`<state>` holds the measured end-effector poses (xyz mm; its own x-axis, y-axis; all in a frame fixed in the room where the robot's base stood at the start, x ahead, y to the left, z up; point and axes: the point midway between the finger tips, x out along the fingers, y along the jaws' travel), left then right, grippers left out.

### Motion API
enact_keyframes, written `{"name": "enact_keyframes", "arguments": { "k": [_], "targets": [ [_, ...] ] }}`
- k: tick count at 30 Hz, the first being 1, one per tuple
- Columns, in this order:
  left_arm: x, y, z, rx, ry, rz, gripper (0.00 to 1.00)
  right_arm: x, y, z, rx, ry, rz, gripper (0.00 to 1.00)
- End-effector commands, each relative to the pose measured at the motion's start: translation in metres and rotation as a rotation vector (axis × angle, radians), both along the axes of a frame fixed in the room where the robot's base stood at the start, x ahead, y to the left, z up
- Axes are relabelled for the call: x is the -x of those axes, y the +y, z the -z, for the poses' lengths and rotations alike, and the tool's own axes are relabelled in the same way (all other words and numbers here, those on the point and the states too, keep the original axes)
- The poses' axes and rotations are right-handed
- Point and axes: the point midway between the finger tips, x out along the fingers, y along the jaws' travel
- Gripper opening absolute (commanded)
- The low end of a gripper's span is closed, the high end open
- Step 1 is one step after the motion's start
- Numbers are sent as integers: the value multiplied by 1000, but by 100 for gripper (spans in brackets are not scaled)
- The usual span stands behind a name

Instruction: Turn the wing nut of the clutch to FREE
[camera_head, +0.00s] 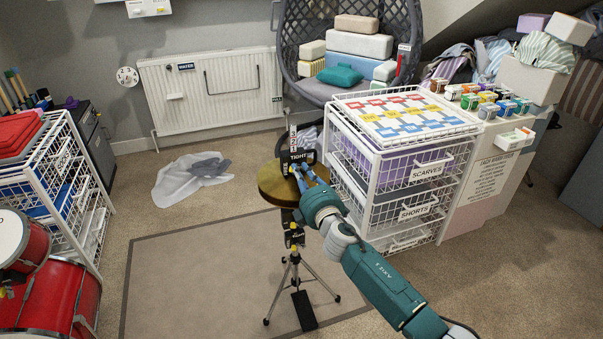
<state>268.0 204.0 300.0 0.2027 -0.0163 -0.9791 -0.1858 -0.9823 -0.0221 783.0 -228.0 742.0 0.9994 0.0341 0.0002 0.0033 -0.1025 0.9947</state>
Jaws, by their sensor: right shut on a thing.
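A hi-hat stand with a brass cymbal (272,187) stands in the middle of the view on a thin tripod (289,273). A dark sign reading TIGHT (301,156) is above the cymbal; further lettering beside it is too small to read surely. My right gripper (302,172) reaches in from the lower right, just above the cymbal at the clutch. Its blue fingers are shut on the wing nut, which they mostly hide. Which way the wing nut points cannot be told. My left gripper is not in view.
A white wire drawer unit (447,187) stands close to the right of the cymbal, near my right arm. A hanging chair (350,89) is behind. Red drums (58,297) and a wire rack (78,153) are at left. A plastic bag (172,184) lies on the floor.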

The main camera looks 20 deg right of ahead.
Motion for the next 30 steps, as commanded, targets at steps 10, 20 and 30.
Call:
{"name": "enact_keyframes", "arguments": {
  "k": [10,20,30],
  "targets": [
    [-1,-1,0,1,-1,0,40,1,1,3,-1,4,-1,28],
    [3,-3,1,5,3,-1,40,1,0,1,-2,1,0,35],
    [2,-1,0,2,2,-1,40,41,-1,3,-2,4,-1,35]
  ]
}}
